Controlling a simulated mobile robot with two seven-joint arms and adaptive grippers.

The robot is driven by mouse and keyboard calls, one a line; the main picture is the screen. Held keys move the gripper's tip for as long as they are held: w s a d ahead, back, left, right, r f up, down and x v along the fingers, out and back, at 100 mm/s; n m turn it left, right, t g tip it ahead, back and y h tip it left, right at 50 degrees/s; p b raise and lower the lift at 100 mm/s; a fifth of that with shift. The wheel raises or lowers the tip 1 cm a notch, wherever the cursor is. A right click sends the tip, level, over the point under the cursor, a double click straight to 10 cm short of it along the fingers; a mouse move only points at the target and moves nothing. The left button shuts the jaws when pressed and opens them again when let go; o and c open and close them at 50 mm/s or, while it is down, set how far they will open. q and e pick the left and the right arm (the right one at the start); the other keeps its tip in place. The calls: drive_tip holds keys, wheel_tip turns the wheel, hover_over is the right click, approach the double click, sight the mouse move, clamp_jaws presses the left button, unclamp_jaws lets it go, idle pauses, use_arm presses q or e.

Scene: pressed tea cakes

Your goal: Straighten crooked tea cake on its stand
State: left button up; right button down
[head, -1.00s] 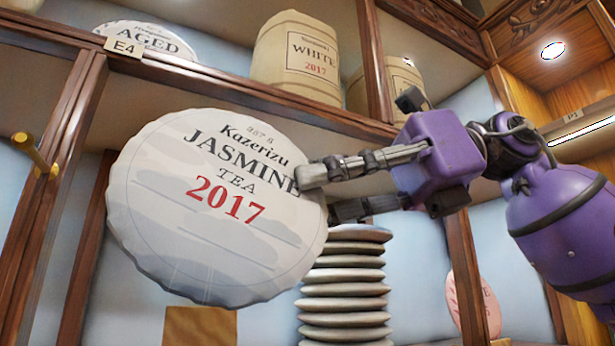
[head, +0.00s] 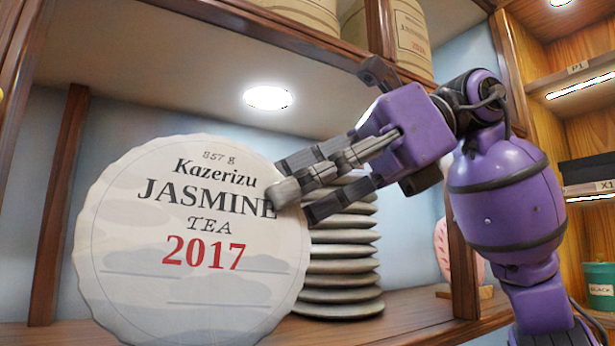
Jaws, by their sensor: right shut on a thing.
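The round white tea cake (head: 190,220), printed "357 g Kazerizu JASMINE TEA 2017", fills the left centre of the head view, face towards me. Its text runs close to level, dipping slightly to the right. My right gripper (head: 290,198) is shut on the cake's upper right edge, one finger over the face near the end of "JASMINE". The other finger is partly hidden behind. The cake's lower edge reaches the bottom of the picture. No stand shows under it, so I cannot tell whether it rests on one. My left gripper is out of view.
A stack of grey discs (head: 335,268) stands close behind the cake's right edge on the wooden shelf (head: 405,312). Wrapped containers (head: 410,35) stand on the shelf above. A dark green tin (head: 600,285) is at the far right.

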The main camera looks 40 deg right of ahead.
drive_tip(key=shift+w+d+r, duration=0.2)
drive_tip(key=shift+w, duration=0.45)
drive_tip(key=w+d+f, duration=0.2)
drive_tip(key=w+f, duration=0.1)
drive_tip(key=w, duration=0.6)
drive_tip(key=shift+w+d+f, duration=0.15)
drive_tip(key=shift+w+d, duration=0.05)
drive_tip(key=shift+d, duration=0.1)
idle(0.4)
drive_tip(key=shift+f, duration=0.3)
idle(0.5)
drive_tip(key=c, duration=0.8)
unclamp_jaws()
drive_tip(key=shift+c, duration=0.2)
